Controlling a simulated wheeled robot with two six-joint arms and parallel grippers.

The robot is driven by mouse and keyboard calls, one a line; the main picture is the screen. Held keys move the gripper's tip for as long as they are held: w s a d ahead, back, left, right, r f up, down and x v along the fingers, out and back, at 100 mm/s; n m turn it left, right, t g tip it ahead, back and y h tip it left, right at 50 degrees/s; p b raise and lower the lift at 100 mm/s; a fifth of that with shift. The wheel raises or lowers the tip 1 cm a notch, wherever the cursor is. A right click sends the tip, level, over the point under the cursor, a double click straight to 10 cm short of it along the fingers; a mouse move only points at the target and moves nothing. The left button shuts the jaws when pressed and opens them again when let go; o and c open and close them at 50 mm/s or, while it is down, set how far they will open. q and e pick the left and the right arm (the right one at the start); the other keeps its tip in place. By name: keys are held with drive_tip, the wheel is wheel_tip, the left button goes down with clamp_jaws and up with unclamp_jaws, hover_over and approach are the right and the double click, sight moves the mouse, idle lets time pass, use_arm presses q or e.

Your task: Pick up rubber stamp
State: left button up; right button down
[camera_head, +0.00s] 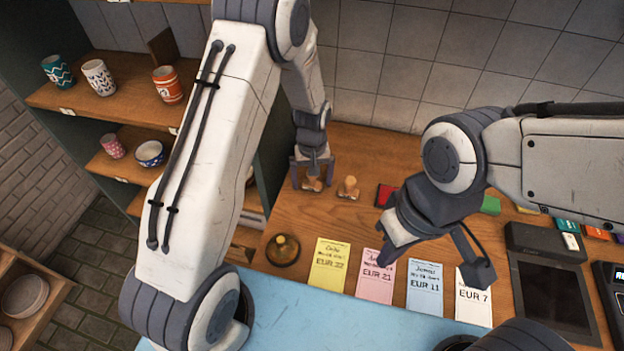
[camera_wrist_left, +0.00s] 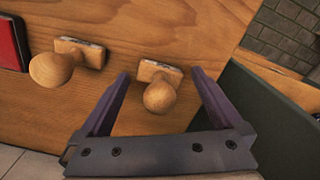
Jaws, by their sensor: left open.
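Two wooden rubber stamps with round knobs stand on the wooden counter. One stamp (camera_head: 312,184) is at my left gripper (camera_head: 312,170). In the left wrist view this stamp (camera_wrist_left: 160,96) sits between the spread fingers of the left gripper (camera_wrist_left: 160,73), with gaps on both sides. The other stamp (camera_head: 348,188) stands just to the right in the head view, and it shows outside the fingers in the left wrist view (camera_wrist_left: 54,67). My right gripper (camera_head: 438,264) is open and empty above the price cards.
A red ink pad (camera_head: 385,195) lies right of the stamps. Price cards, including a yellow one (camera_head: 329,266), lie along the counter's front. A brass bell (camera_head: 283,250) stands at left.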

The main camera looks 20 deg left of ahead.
use_arm(q)
drive_tip(key=c, duration=1.3)
drive_tip(key=shift+o, duration=0.2)
drive_tip(key=shift+r, duration=0.1)
wheel_tip(320, 180, up, 4)
drive_tip(key=shift+w+d+r+b, duration=0.1)
drive_tip(key=shift+b, duration=0.8)
drive_tip(key=d+r+b, duration=0.2)
drive_tip(key=d+r, duration=0.4)
drive_tip(key=d, duration=0.5)
drive_tip(key=shift+w+d+r, duration=0.2)
drive_tip(key=shift+w+r, duration=0.1)
drive_tip(key=shift+w, duration=0.05)
